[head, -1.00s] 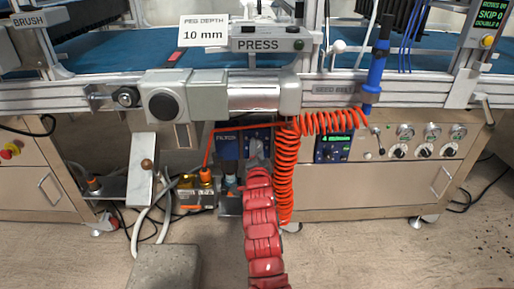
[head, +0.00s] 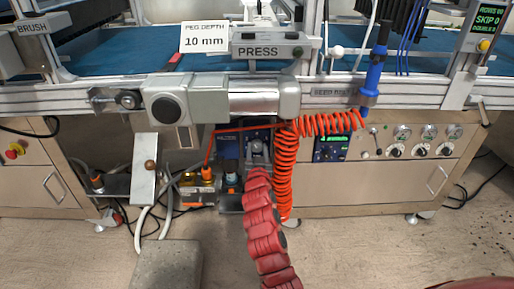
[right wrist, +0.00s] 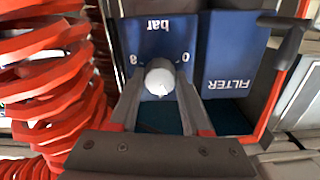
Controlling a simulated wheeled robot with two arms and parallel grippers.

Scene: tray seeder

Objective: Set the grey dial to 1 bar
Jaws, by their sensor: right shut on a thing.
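The grey dial (right wrist: 159,79) is a round, pale grey knob on a blue panel marked "bar" (right wrist: 167,33), which appears upside down in the right wrist view. An "8" and a "0" show on either side of the knob. My right gripper (right wrist: 159,88) is shut on the dial, one finger on each side. In the head view my right gripper (head: 257,147) reaches in beneath the machine, and it hides the dial there. I cannot make out a pointer or the setting. My left gripper is not in view.
A blue filter panel (right wrist: 229,55) stands beside the dial panel. A coiled orange hose (head: 284,170) hangs close to the right of my right arm. Brass-coloured fittings (head: 197,188) stand to its left. A grey press cylinder (head: 222,100) is above. Gauges (head: 402,132) line the right cabinet.

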